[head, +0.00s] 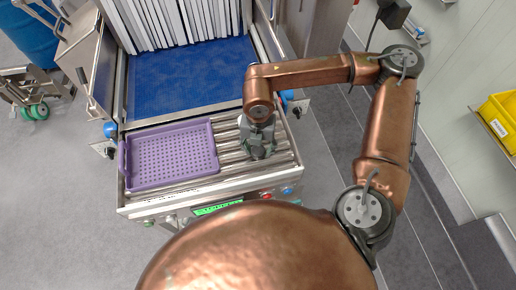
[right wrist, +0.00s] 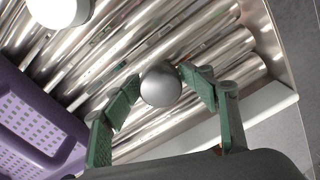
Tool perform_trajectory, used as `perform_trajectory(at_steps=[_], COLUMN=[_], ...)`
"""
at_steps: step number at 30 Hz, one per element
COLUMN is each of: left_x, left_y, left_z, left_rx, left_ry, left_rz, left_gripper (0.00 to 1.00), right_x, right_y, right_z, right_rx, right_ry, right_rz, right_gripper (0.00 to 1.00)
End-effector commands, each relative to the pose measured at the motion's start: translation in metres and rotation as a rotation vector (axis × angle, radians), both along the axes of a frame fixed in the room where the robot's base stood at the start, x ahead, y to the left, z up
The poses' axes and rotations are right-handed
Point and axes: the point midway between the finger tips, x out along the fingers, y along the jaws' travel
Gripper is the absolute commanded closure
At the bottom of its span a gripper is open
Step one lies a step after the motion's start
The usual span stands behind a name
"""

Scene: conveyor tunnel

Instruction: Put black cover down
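My right gripper (head: 258,150) is over the bare metal rollers, to the right of the purple tray. In the right wrist view its green fingers (right wrist: 163,82) are spread, with a round grey knob-like thing (right wrist: 160,88) between the tips. I cannot tell whether the tips grip it or it lies beyond them. No black cover can be made out in either view. My left gripper is not in view.
The perforated purple tray (head: 171,157) sits on the left of the rollers (head: 281,158). A blue belt (head: 190,80) leads back to white strip curtains (head: 175,22). A cart (head: 35,95) stands left. Yellow bins (head: 500,118) are at the right wall.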

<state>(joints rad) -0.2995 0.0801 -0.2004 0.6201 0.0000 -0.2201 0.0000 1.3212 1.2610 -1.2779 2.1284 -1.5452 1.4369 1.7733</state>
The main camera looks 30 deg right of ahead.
Motion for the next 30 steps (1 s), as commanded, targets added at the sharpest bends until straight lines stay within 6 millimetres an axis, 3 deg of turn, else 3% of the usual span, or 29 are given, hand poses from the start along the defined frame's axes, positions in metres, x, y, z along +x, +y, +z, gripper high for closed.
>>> perform_trajectory(at_steps=[5,10,21,30], left_x=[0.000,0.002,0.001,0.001], left_y=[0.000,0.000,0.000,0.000], left_z=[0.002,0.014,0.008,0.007], left_rx=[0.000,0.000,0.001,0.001], left_ry=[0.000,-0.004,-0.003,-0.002], left_rz=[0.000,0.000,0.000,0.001], left_gripper=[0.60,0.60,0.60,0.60], right_x=[-0.001,0.000,0.002,0.001], right_y=[0.000,0.000,0.001,0.000], right_z=[0.002,0.016,0.095,0.128], right_rx=[0.000,0.000,0.001,0.000], right_ry=[0.001,-0.002,-0.005,-0.002], right_rz=[0.000,0.000,0.000,0.000], right_gripper=[0.49,0.49,0.49,0.49])
